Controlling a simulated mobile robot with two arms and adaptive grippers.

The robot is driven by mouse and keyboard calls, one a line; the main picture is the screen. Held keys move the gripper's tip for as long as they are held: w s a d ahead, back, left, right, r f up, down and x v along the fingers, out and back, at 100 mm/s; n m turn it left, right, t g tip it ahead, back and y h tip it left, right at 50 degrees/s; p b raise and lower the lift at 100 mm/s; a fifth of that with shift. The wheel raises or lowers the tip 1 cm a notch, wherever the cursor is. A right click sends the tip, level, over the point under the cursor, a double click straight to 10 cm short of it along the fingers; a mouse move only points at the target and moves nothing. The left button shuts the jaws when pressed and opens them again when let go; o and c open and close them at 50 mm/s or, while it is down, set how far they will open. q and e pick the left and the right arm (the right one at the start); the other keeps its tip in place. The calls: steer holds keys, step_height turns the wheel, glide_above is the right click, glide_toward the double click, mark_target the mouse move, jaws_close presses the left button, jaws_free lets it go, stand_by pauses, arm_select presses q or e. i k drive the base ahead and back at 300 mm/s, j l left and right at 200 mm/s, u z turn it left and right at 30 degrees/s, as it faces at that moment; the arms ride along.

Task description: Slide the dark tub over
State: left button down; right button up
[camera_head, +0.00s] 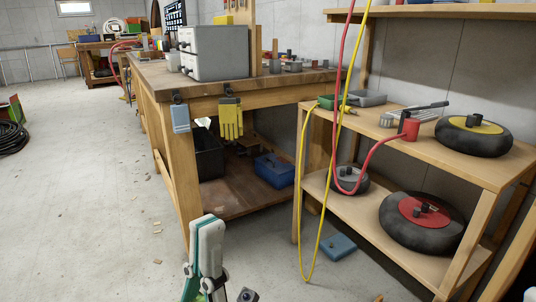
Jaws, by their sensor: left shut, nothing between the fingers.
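The dark tub (208,162) is a black, open-topped bin. It stands on the lower shelf under the wooden workbench, at its left end, partly hidden behind the front leg. My left gripper (214,284) is low at the bottom of the picture, beside my white and green arm. It is shut and empty, well short of the tub and apart from it. Its fingertips are small and hard to make out. My right gripper is not in view.
A blue box (274,170) sits right of the tub on the lower shelf (235,203). Yellow gloves (230,119) hang from the bench edge. A wooden rack (472,210) with wheels and hanging hoses stands right. A blue object (339,247) lies on the floor. The left floor is mostly clear.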

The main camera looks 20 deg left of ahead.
mark_target(197, 153)
steer(key=i+j+z, duration=0.25)
steer(key=j, duration=0.35)
steer(key=j+z, duration=0.2)
steer(key=j, duration=0.35)
steer(key=i+j+z, duration=0.1)
steer(key=j+z, duration=0.15)
steer(key=j, duration=0.4)
steer(key=i+j, duration=0.1)
steer(key=j, duration=0.75)
steer(key=i+j, duration=0.1)
steer(key=j, duration=1.55)
steer(key=i+j, duration=0.15)
steer(key=j, duration=0.7)
steer(key=i+j, duration=0.1)
steer(key=j, duration=0.75)
